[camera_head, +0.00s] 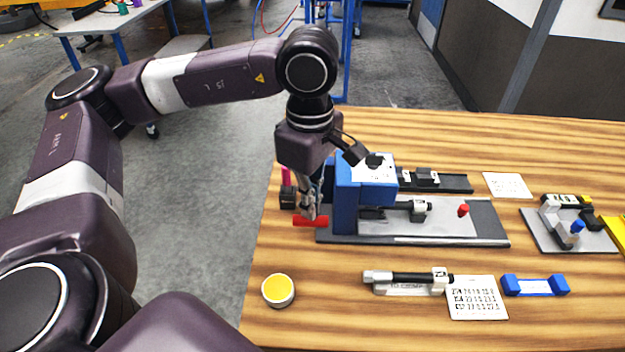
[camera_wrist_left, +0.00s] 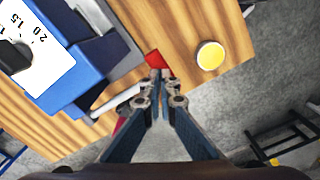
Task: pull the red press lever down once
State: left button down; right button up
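The red press lever (camera_head: 311,221) is a short red handle at the left front of the blue press (camera_head: 345,200). It lies about level, low near the tabletop. In the left wrist view the red handle (camera_wrist_left: 155,60) shows at the fingertips, partly hidden by them. A pale bar there runs from the blue press body (camera_wrist_left: 60,70) toward the fingers. My left gripper (camera_head: 309,212) reaches down from above onto the handle. Its fingertips (camera_wrist_left: 161,76) are close together with the handle between them. My right gripper is not in view.
A round yellow-topped pot (camera_head: 278,291) stands in front of the press, near the table's left edge. A black-and-silver cylinder (camera_head: 408,278), a printed card (camera_head: 476,298) and a blue bar-shaped piece (camera_head: 536,286) lie in front. A grey fixture (camera_head: 580,235) stands at right.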

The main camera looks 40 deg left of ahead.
pick_arm(q)
notch_tip(320, 180, up, 8)
jog(key=p, duration=0.4)
dwell(0.5)
jog(key=shift+f, duration=0.1)
